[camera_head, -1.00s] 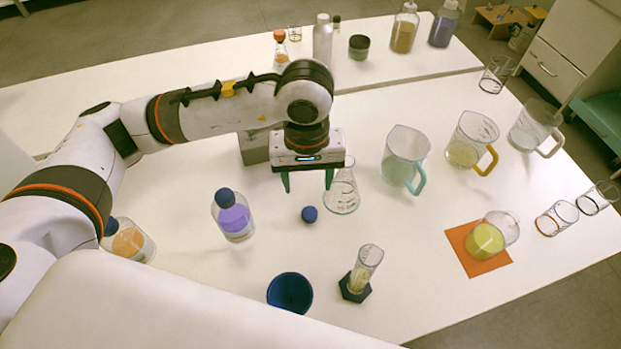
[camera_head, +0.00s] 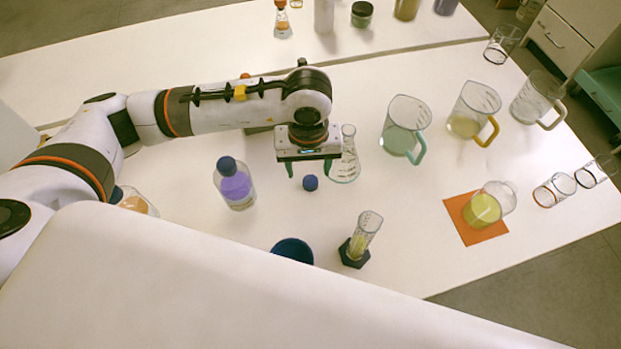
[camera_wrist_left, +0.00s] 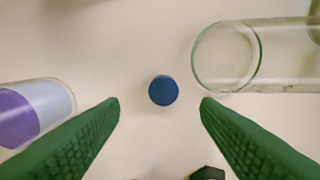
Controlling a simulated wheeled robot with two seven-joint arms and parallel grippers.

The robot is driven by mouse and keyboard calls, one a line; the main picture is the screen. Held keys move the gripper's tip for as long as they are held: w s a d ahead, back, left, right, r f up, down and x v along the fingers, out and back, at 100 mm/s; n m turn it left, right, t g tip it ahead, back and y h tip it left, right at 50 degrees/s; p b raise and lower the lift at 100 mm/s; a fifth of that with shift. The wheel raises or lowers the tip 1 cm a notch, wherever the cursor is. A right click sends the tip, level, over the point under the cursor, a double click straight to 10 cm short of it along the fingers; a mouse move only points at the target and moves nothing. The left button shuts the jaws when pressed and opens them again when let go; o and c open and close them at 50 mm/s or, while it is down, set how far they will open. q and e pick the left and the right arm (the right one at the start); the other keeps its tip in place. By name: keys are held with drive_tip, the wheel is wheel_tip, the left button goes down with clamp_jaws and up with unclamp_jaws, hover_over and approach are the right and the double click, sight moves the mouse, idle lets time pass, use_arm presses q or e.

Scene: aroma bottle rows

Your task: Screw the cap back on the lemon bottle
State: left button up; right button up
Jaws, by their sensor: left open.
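The blue cap (camera_head: 310,183) lies loose on the white table. It also shows in the left wrist view (camera_wrist_left: 164,90), centred ahead of and between the fingertips. My left gripper (camera_head: 309,171) is open and empty, with green fingers pointing down above the cap; the fingers also show in the left wrist view (camera_wrist_left: 160,103). A clear vessel with yellow liquid (camera_head: 483,209) stands uncapped on an orange mat (camera_head: 488,238) at the right; I cannot read a label that marks it as the lemon bottle. My right gripper is not in view.
A conical flask (camera_head: 345,165) stands close right of the cap, and a purple bottle with a blue cap (camera_head: 237,188) to its left. A measuring cylinder (camera_head: 363,236) and a dark blue bowl (camera_head: 292,250) are nearer. Jugs (camera_head: 404,128) stand behind right.

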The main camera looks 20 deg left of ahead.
sight(310, 181)
use_arm(q)
drive_tip(key=shift+w+d+f+p, duration=0.15)
drive_tip(key=shift+f+p, duration=0.1)
drive_tip(key=shift+f, duration=1.05)
drive_tip(key=shift+w+a+f+p, duration=0.1)
drive_tip(key=shift+f+p, duration=0.15)
drive_tip(key=shift+f, duration=1.05)
drive_tip(key=c, duration=1.1)
drive_tip(key=shift+r, duration=0.1)
wheel_tip(310, 181, up, 10)
drive_tip(key=shift+f+b, duration=0.1)
drive_tip(key=shift+b, duration=0.35)
